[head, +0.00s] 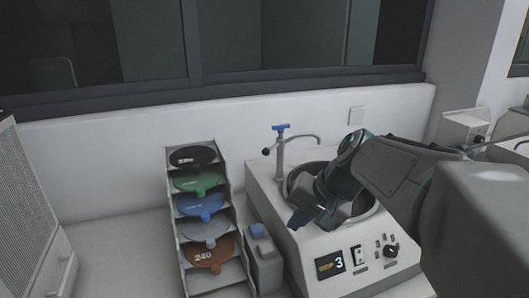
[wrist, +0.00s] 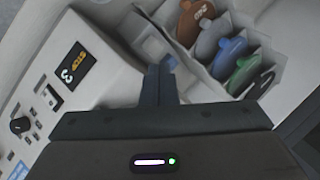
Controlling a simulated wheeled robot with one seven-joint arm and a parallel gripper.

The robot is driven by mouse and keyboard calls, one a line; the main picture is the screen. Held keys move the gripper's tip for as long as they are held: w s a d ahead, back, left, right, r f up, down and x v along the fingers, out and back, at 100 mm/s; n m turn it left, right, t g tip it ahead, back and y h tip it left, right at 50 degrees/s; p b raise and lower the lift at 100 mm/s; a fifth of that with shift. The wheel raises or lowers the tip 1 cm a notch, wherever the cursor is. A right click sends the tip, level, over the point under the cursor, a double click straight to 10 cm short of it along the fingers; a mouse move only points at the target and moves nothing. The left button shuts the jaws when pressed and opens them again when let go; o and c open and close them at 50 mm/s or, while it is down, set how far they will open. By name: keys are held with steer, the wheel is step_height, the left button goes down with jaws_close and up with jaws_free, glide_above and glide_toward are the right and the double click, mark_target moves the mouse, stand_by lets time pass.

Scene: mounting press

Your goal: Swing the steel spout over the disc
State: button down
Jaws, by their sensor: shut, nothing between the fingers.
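The steel spout (head: 302,137) rises from the back left of the white machine (head: 264,178) in the head view. It has a blue handle (head: 281,128) on top and a dark knob (head: 266,151) at its left. Its arm points right, with the tip above the bowl's back rim. The disc inside the round bowl (head: 291,179) is mostly hidden by my wrist and gripper. My gripper (head: 297,220) is over the bowl's front left, below and in front of the spout. In the wrist view its fingers (wrist: 160,72) are together and empty; the spout is not visible there.
A stepped rack (head: 184,262) of coloured discs stands left of the machine, with a grey box with a blue top (head: 260,240) between them. The front panel has a display (head: 330,264) and a black knob (head: 391,250). A wall with a window is behind.

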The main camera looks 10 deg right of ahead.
steer(key=w+d+r+m+t+y, duration=0.2)
steer(key=w+d+r, duration=0.15)
steer(key=w, duration=0.45)
steer(key=m+t+y+b, duration=0.1)
steer(key=m+t+y, duration=0.1)
steer(key=m+t, duration=0.1)
glide_toward(269, 152)
steer(key=p+x, duration=0.3)
steer(key=x, duration=0.3)
steer(key=shift+w+a+f, duration=0.1)
steer(key=shift+w+f, duration=0.15)
